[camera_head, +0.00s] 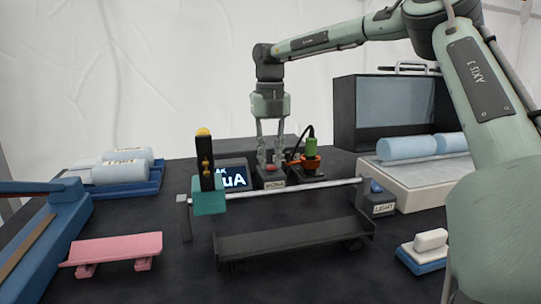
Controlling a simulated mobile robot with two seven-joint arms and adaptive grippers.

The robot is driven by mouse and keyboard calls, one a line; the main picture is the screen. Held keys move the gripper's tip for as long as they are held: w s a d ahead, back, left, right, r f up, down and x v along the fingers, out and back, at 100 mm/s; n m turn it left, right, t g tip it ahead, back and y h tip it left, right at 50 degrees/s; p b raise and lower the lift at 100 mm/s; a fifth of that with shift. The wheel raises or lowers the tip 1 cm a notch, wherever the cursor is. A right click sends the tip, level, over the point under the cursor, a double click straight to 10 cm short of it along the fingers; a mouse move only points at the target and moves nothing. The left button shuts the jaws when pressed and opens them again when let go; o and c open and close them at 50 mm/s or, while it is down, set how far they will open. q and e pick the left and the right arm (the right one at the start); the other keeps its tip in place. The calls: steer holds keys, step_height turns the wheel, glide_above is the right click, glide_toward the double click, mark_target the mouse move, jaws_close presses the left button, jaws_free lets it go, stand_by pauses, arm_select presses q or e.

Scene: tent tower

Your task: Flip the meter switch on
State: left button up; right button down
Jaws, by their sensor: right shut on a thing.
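The meter switch (271,167) is a red rocker on top of a small dark box (272,184) with a label that seems to read METER, at the back middle of the table. My right gripper (270,163) comes down from above with its fingers on either side of the red rocker, and it is shut on it. The fingers partly hide the rocker, so its tilt cannot be told. A lit meter display (234,181) with white text ending in "uA" stands just left of the box, partly behind a teal block. My left gripper is not in view.
A teal holder (209,203) with a dark upright sits on a metal rail (300,189) crossing before the switch. An orange-and-green plug piece (311,158) stands close right. A LIGHT box (381,208) is at the rail's right end. A dark bench (290,240) lies in front.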

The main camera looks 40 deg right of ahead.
mark_target(270, 166)
steer(key=c, duration=1.4)
jaws_free()
steer(key=shift+o, duration=0.2)
steer(key=shift+r, duration=0.1)
step_height(270, 166, up, 12)
